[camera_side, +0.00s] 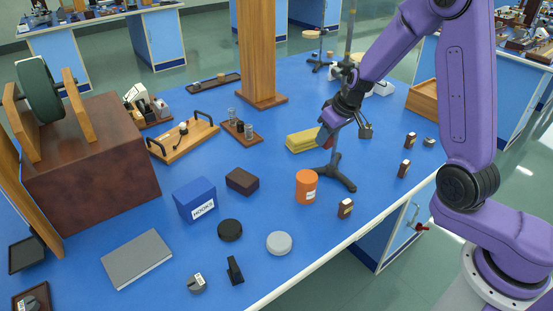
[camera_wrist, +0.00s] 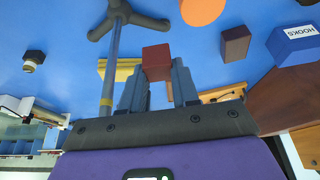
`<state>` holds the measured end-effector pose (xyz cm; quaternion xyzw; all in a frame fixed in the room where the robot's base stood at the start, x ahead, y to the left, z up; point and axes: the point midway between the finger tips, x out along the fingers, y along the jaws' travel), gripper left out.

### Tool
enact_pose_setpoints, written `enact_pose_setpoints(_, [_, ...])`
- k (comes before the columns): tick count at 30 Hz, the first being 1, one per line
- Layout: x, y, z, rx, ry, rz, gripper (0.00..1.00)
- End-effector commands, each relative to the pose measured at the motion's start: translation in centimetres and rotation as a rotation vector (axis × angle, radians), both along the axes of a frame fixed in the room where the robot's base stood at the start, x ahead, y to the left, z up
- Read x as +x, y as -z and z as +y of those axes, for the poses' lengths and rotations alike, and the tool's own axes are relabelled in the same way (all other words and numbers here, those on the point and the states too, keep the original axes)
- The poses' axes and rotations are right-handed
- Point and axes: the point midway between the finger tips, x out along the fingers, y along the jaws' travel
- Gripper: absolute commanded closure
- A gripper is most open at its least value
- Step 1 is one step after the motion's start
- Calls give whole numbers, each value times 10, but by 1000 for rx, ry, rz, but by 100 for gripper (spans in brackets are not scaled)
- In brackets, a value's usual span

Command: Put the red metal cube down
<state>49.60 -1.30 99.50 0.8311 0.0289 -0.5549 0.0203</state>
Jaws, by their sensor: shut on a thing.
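The red metal cube (camera_wrist: 157,58) is between the two fingers of my gripper (camera_wrist: 158,82) in the wrist view. The fingers are shut on it. In the side view my gripper (camera_side: 327,132) is above the blue bench, beside a stand rod and next to a yellow block (camera_side: 301,140). Only a small red part of the cube (camera_side: 327,143) shows there; the rest is hidden by the gripper. The yellow block (camera_wrist: 122,71) shows behind the fingers in the wrist view. I cannot tell how far the cube is above the bench.
A stand with a dark tripod foot (camera_side: 333,177) and upright rod (camera_wrist: 109,70) is close to my gripper. An orange cylinder (camera_side: 306,186), a brown block (camera_side: 242,181) and a blue HOOKS box (camera_side: 195,199) stand nearer the front. Bare blue bench lies between the orange cylinder and brown block.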

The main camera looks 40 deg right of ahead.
Motion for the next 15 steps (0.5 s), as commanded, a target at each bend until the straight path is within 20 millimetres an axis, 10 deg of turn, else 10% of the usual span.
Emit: enact_pose_setpoints(15, [51, 20, 20, 1, 61, 0, 100])
